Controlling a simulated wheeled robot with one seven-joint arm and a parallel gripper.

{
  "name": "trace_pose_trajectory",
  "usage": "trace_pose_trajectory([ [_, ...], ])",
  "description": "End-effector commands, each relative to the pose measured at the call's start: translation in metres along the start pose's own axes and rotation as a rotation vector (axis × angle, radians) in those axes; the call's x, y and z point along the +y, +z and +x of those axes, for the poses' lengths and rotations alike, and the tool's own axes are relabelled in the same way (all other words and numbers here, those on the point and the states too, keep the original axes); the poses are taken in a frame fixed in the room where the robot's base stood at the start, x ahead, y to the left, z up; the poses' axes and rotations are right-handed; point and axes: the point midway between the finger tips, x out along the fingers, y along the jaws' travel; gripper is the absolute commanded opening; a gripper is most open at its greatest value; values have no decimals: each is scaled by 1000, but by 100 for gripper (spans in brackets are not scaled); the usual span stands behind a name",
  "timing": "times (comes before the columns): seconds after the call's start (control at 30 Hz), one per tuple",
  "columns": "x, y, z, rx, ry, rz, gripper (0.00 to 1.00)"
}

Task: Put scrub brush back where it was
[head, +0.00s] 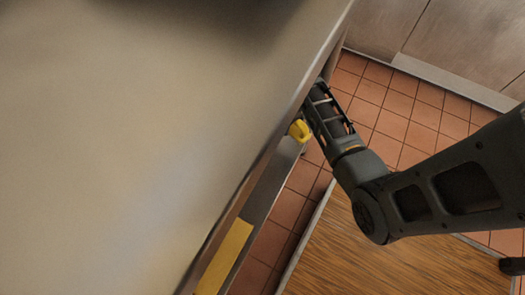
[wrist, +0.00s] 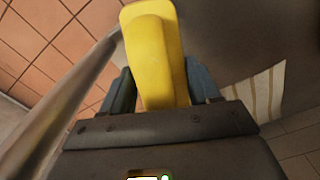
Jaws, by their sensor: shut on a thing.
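The scrub brush (head: 300,131) shows as a small yellow piece at the end of my arm, beside the edge of the steel counter. In the wrist view its yellow body (wrist: 158,48) stands up between the two fingers of my gripper (wrist: 160,85). The gripper is shut on it. The bristles are not visible. In the head view my gripper (head: 312,116) is partly hidden by the counter edge and my own arm.
A broad steel counter (head: 130,120) fills the left, with a lower ledge (head: 265,190) and a flat yellow strip (head: 225,257) beneath its edge. A metal bar (wrist: 60,105) runs close by my gripper. A striped cloth-like thing (wrist: 255,95) lies right. Tiled floor (head: 400,105) is clear.

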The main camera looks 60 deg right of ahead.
Motion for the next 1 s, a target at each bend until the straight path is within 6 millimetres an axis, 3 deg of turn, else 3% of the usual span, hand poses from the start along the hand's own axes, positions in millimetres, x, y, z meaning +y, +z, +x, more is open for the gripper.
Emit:
trace_pose_trajectory([
  [0.1, 13, 15, 6, 1, 7, 18, 28],
  [0.2, 11, 16, 12, 0, 8, 20, 28],
  [0.7, -70, -31, 71, 0, 9, 19, 28],
  [1.0, -85, -39, 85, -1, 9, 21, 28],
])
